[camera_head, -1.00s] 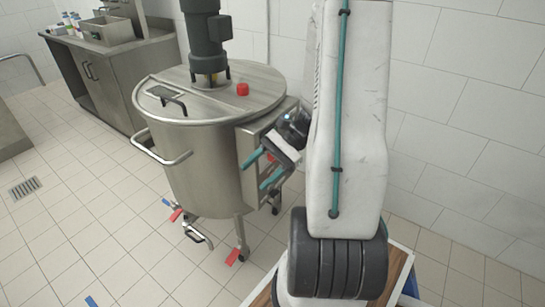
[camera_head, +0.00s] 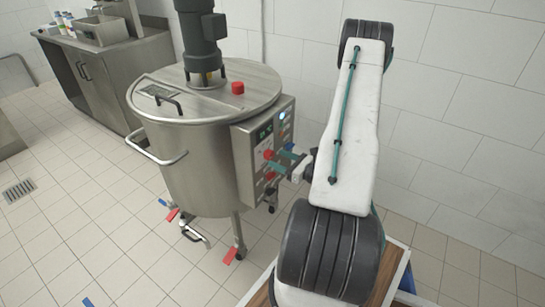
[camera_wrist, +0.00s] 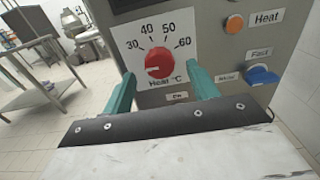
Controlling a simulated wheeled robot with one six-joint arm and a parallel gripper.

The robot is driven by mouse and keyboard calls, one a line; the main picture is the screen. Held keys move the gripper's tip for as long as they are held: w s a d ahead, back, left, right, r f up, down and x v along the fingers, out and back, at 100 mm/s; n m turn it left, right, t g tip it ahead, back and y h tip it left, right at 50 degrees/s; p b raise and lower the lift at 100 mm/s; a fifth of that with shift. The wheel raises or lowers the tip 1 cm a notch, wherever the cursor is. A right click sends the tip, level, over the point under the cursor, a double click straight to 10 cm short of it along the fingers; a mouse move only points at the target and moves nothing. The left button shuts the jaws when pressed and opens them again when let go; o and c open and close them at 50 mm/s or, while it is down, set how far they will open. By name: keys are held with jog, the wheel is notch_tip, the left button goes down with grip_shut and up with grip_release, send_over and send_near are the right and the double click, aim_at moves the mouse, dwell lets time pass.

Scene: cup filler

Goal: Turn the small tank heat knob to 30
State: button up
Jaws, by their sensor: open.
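The small tank heat knob is a round red knob (camera_wrist: 158,62) on a white dial plate (camera_wrist: 178,42) marked 30, 40, 50, 60 and "Heat °C". A small pale mark shows on its left side; I cannot read its exact setting. My gripper (camera_wrist: 160,76) is open, with one teal finger on each side of the dial in the wrist view and the knob between them in the picture. I cannot tell whether either finger touches it. In the head view my gripper (camera_head: 283,163) is at the front of the control panel (camera_head: 243,158), close to the red knob (camera_head: 268,154).
The panel also has an orange Heat button (camera_wrist: 234,23) and a blue knob (camera_wrist: 261,76) right of the dial. The steel tank (camera_head: 190,170) has a side handle (camera_head: 155,157) and a red lid knob (camera_head: 238,87). A steel counter (camera_head: 100,75) stands behind left.

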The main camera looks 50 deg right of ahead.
aim_at(272, 156)
jog(key=shift+w+a, duration=0.15)
jog(key=shift+w, duration=1.8)
jog(key=c, duration=1)
jog(key=shift+m, duration=0.3)
jog(key=m, duration=0.3)
jog(key=shift+m, duration=2)
